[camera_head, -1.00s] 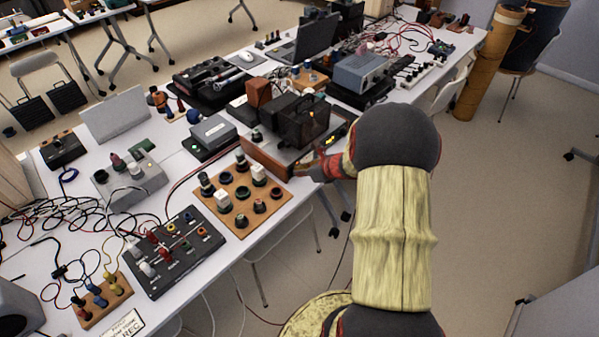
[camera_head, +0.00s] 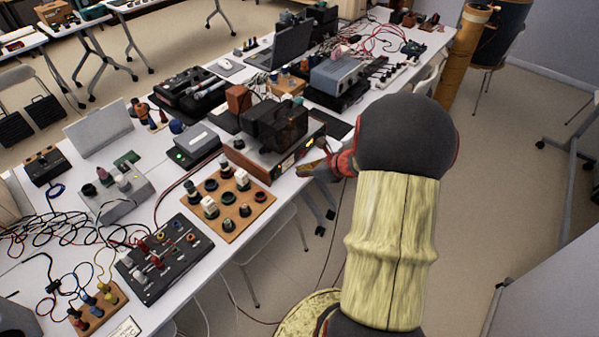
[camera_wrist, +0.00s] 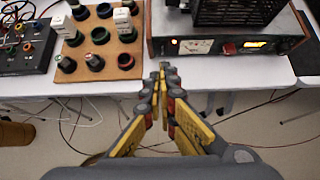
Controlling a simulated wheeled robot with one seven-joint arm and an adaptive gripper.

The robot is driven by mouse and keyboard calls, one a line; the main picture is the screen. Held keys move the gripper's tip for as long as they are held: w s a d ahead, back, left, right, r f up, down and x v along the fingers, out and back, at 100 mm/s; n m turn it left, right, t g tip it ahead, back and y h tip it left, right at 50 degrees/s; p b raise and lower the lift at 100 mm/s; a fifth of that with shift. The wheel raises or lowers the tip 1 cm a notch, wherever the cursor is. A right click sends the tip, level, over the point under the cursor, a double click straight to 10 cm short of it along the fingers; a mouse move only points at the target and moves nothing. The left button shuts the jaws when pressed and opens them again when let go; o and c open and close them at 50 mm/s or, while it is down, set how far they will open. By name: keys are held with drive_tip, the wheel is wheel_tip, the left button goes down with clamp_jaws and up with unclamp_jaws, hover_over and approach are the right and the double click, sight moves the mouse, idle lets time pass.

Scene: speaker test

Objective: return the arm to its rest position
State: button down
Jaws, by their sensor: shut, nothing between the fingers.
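My arm fills the right middle of the head view, with a dark rounded joint and a pale yellow sleeve. My gripper (camera_head: 310,170) shows small at the arm's left, by the table's front edge. In the wrist view my gripper (camera_wrist: 163,75) is shut and empty, its yellow and grey fingers together at the tips. The tips appear in front of the table edge, between the wooden board and the amplifier. I cannot tell whether they touch the edge.
A wooden board (camera_wrist: 80,77) with several knobs and a wood-sided amplifier (camera_wrist: 280,50) with a lit display sit on the white table (camera_head: 262,224). A black switch box (camera_head: 140,275) stands left of the board. Cables hang below the table. Open floor (camera_head: 480,230) lies right.

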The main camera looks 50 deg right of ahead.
idle(0.7)
drive_tip(key=s+a+r+n+g+y, duration=0.1)
drive_tip(key=s+a+r+n+g, duration=0.3)
drive_tip(key=a+n, duration=0.45)
drive_tip(key=s+a+r+n+g+y, duration=0.1)
drive_tip(key=s+a+r+n, duration=0.1)
drive_tip(key=s+a+n, duration=0.6)
drive_tip(key=s+a+r+n+t+h, duration=0.1)
drive_tip(key=s+a+r+n+h, duration=0.1)
drive_tip(key=a+r+n, duration=1.3)
wheel_tip(320, 180, up, 2)
drive_tip(key=n, duration=0.3)
drive_tip(key=shift+s+a+h, duration=0.3)
drive_tip(key=shift+s+h, duration=0.1)
